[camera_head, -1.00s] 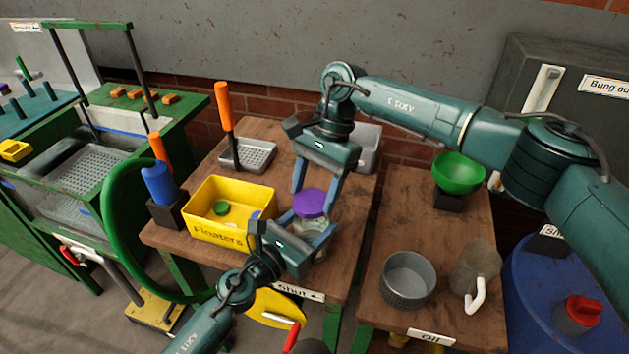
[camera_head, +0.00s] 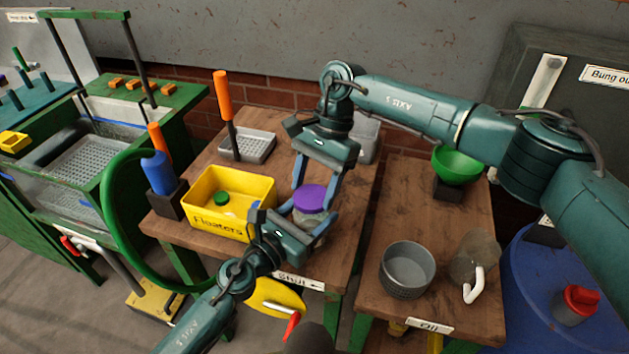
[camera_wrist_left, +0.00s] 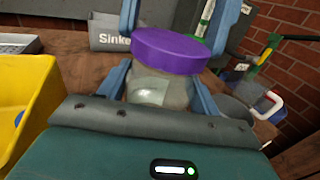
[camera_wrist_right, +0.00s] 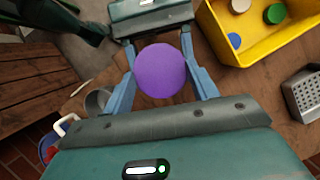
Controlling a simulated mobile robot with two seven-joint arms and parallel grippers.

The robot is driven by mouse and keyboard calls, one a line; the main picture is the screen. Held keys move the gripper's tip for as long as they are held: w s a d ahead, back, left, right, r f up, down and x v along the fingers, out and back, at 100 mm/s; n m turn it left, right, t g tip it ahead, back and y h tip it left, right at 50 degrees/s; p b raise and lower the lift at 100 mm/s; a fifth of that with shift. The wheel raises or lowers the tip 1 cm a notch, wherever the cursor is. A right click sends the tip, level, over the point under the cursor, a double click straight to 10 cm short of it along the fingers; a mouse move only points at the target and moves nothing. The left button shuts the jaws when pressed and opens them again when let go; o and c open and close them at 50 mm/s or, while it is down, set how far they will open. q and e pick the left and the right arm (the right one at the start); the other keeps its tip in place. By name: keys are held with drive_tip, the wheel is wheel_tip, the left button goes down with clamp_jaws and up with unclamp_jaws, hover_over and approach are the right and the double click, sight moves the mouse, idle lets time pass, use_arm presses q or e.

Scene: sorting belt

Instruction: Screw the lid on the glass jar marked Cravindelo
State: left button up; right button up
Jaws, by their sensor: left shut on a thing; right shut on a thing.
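The glass jar (camera_head: 318,229) stands upright above or on the middle table, partly hidden by my grippers. It also shows in the left wrist view (camera_wrist_left: 160,88), with a pale label too blurred to read. A purple lid (camera_head: 311,197) sits level on top of the jar; it shows as a round disc in the right wrist view (camera_wrist_right: 160,71). My left gripper (camera_wrist_left: 168,85) is shut on the jar, from the front left. My right gripper (camera_wrist_right: 163,82) comes from above and is shut on the lid. How far the lid is threaded cannot be told.
A yellow bin marked Floaters (camera_head: 213,226), holding several small discs, stands close left of the jar. A grey bin (camera_wrist_left: 108,38) and a perforated tray (camera_head: 262,147) are behind. A grey pot (camera_head: 407,270), a jug (camera_head: 474,258) and a green bowl (camera_head: 459,165) stand on the right table.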

drive_tip(key=shift+f, duration=0.55)
idle(0.4)
